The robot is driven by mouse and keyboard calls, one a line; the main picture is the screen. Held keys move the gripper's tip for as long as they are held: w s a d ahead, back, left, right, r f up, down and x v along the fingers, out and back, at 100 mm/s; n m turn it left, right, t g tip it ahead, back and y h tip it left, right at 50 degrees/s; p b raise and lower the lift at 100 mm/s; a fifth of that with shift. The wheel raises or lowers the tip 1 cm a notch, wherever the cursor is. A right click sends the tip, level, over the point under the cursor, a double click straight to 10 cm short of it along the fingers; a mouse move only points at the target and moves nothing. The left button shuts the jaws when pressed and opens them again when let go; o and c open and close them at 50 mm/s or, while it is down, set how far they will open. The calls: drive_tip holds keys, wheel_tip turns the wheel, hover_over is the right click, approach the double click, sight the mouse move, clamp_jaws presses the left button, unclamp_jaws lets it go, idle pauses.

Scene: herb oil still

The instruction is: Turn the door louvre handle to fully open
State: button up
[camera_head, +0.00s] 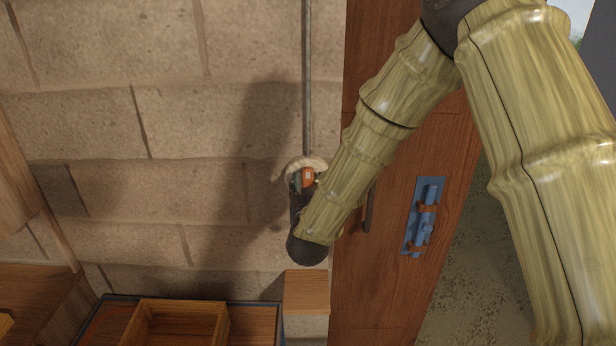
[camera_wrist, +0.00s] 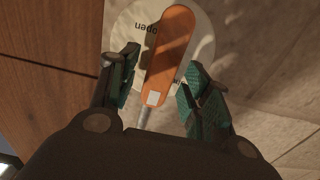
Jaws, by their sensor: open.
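The louvre handle is an orange lever (camera_wrist: 168,50) on a pale round plate (camera_wrist: 202,38) fixed to the stone wall. The plate has dark lettering that reads "open", upside down in the wrist view; a second word is mostly hidden. My gripper (camera_wrist: 158,82) is open, its teal-padded fingers on either side of the lever. A gap shows on the left; I cannot tell whether the right finger touches it.
A wooden door (camera_head: 375,290) with a blue bolt (camera_head: 424,218) and a dark pull handle (camera_head: 369,210) is right of the plate. A thin pipe (camera_head: 308,80) runs up the wall. Below are a wooden block (camera_head: 306,290) and an open wooden box (camera_head: 180,306).

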drive_tip(key=shift+w, duration=0.65)
drive_tip(key=c, duration=1)
drive_tip(key=shift+c, duration=0.2)
